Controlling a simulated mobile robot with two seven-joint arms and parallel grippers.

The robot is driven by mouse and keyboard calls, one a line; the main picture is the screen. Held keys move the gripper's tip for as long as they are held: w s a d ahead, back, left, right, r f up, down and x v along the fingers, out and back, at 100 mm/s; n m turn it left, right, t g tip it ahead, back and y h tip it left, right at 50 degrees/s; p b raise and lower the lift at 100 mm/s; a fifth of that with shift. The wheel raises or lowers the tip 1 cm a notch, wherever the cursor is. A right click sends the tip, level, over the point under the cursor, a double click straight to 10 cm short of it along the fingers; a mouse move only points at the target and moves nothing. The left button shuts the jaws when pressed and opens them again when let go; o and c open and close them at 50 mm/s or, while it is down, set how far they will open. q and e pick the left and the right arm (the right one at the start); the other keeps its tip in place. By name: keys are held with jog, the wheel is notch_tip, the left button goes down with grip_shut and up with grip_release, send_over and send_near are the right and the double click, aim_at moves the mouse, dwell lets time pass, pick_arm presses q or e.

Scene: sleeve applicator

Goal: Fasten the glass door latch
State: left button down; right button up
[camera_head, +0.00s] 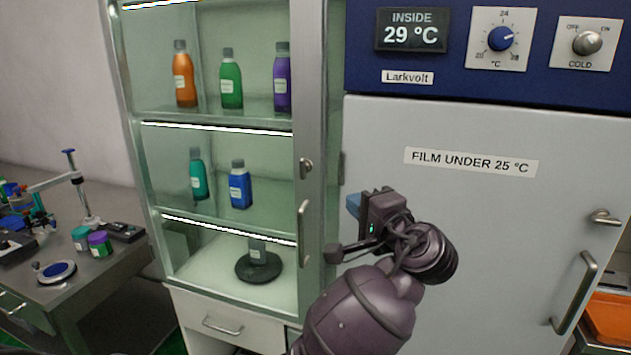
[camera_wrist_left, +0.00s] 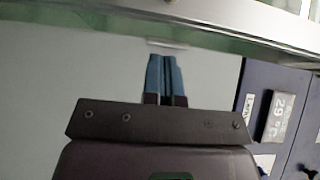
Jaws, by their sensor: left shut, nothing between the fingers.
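The glass-fronted cabinet (camera_head: 309,100) stands in the middle of the head view, its door frame upright along the right side. A small metal latch (camera_head: 306,168) sits on that frame, above a vertical door handle (camera_head: 303,225). I cannot tell from here whether the latch is fastened. My left gripper (camera_head: 353,204) is to the right of the latch and lower, in front of the grey appliance door and apart from the latch. In the left wrist view its blue fingers (camera_wrist_left: 165,75) are together with nothing between them. My right gripper is not in view.
The cabinet holds several coloured bottles. At right is a grey appliance door (camera_head: 450,220) with a protruding handle (camera_head: 575,290), below a blue control panel (camera_head: 440,75). A cluttered grey bench (camera_head: 110,265) stands at left, and an orange tray (camera_head: 610,320) at lower right.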

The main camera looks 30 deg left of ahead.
pick_arm(q)
jog(key=shift+w+d, duration=0.1)
jog(key=shift+d, duration=0.05)
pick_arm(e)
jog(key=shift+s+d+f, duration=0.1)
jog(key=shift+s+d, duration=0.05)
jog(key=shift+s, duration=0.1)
pick_arm(q)
jog(key=p, duration=0.1)
send_near(306, 176)
jog(key=w, duration=0.1)
jog(key=w+a, duration=0.1)
jog(key=w, duration=0.1)
jog(key=w+a, duration=0.1)
jog(key=shift+w+a, duration=0.1)
jog(key=shift+w, duration=0.25)
jog(key=a, duration=0.1)
jog(key=s+a, duration=0.1)
jog(key=a, duration=0.1)
jog(key=shift+p, duration=0.35)
jog(key=shift+a, duration=0.25)
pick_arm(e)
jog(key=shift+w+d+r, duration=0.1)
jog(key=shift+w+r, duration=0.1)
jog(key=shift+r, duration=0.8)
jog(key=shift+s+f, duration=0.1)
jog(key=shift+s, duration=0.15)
